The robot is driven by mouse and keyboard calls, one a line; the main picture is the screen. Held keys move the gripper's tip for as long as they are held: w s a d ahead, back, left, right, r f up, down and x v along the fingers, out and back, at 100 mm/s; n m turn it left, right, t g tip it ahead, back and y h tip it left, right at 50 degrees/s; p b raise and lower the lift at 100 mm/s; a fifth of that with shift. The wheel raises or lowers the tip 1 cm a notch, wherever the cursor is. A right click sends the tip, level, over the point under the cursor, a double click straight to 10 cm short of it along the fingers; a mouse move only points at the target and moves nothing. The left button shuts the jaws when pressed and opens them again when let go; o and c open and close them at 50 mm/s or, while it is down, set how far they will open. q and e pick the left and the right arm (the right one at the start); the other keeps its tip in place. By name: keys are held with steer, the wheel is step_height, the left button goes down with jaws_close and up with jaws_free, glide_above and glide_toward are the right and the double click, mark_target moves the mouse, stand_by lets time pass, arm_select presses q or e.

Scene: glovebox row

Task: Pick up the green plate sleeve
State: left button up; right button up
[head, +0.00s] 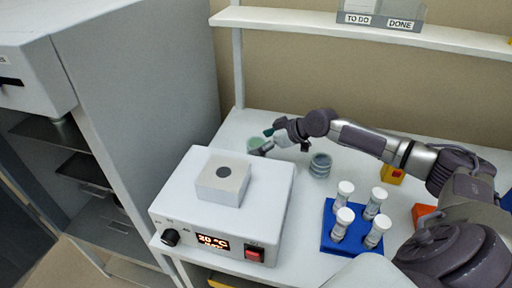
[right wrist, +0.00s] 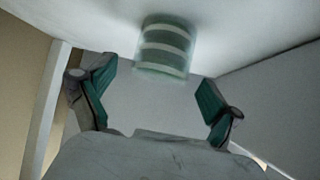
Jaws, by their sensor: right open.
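The green plate sleeve (head: 255,143) stands on the white bench, behind the heater box and near the back left of the bench top. In the right wrist view the sleeve (right wrist: 165,48) is a translucent green cylinder with pale bands, ahead of the fingers. My right gripper (head: 267,142) is at the sleeve's right side, reaching in from the right. In the wrist view the gripper (right wrist: 157,78) is open with nothing between its teal finger pads, and the sleeve lies just beyond the fingertips. My left gripper is out of view.
A white heater box (head: 217,231) with a lit display stands front left of the sleeve. A grey dish stack (head: 320,165) stands to the right. A blue rack (head: 343,244) holds several white-capped tubes. A shelf (head: 290,20) with labelled trays runs above; a grey cabinet (head: 140,90) is left.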

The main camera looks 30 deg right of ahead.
mark_target(252, 146)
steer(key=shift+w+a+f, duration=0.15)
steer(key=shift+w+f, duration=0.05)
steer(key=shift+w, duration=0.05)
steer(key=p+x, duration=0.1)
steer(key=x, duration=0.2)
steer(key=shift+w+f, duration=0.15)
steer(key=shift+f, duration=0.2)
steer(key=shift+w+a+f, duration=0.2)
steer(key=shift+w+f, duration=0.1)
steer(key=shift+f, duration=0.1)
steer(key=shift+s, duration=0.1)
steer(key=shift+c, duration=1.2)
steer(key=shift+d+r, duration=0.1)
steer(key=c, duration=1.1)
